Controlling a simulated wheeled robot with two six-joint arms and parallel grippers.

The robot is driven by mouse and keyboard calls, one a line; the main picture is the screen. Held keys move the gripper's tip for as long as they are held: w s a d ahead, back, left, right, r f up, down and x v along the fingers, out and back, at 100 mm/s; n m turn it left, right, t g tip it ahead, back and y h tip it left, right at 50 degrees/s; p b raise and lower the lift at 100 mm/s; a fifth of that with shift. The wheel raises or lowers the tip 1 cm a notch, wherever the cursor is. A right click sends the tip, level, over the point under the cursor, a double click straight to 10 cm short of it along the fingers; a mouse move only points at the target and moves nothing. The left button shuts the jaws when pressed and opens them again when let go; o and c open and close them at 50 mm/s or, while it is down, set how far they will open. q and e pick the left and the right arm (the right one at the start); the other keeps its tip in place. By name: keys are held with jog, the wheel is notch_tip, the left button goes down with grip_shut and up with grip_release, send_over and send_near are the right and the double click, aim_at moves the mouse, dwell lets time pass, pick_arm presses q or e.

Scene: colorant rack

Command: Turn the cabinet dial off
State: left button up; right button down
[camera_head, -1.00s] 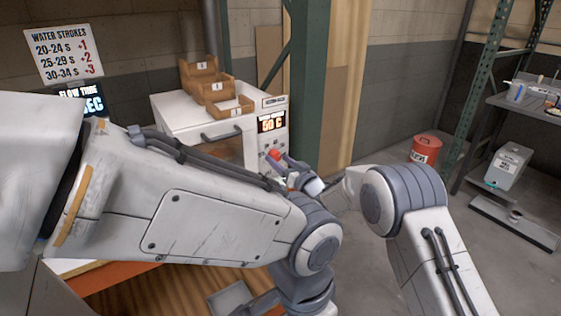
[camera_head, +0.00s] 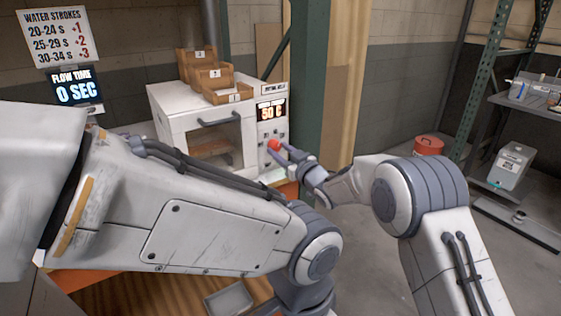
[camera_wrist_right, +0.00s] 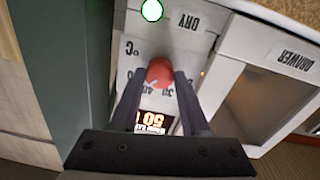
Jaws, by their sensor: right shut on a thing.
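The cabinet (camera_head: 160,105) is a white box with a dark-handled front door and a control panel on its right side. Its display (camera_head: 271,110) reads about 50. The red dial (camera_head: 274,145) is on the panel below the display. My right gripper (camera_head: 279,150) is at the dial. In the right wrist view the red dial (camera_wrist_right: 160,72) sits between the two fingertips, with the numbers 30 and 40 beside it and a "DRY" label above. The fingers are closed around the dial. My left arm crosses the head view from the left, and its gripper does not show.
Wooden bins (camera_head: 203,75) stand on top of the cabinet. A green post (camera_head: 308,90) rises just right of the panel. A grey tray (camera_head: 228,299) lies on the wooden surface below. A red bucket (camera_head: 428,146) and a metal shelf (camera_head: 525,105) stand at the right.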

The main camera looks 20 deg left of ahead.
jog(key=n+b, duration=1.1)
jog(key=shift+d+f+b, duration=0.1)
jog(key=shift+f+b, duration=0.05)
jog(key=shift+b, duration=0.2)
jog(key=n+b, duration=0.4)
jog(key=n, duration=0.1)
jog(key=shift+w+n, duration=0.1)
jog(key=shift+n, duration=0.3)
jog(key=n+b, duration=0.2)
jog(key=n, duration=0.1)
jog(key=shift+n+b, duration=0.75)
jog(key=shift+n, duration=0.55)
jog(key=shift+r, duration=0.2)
jog(key=shift+c, duration=1.9)
grip_release()
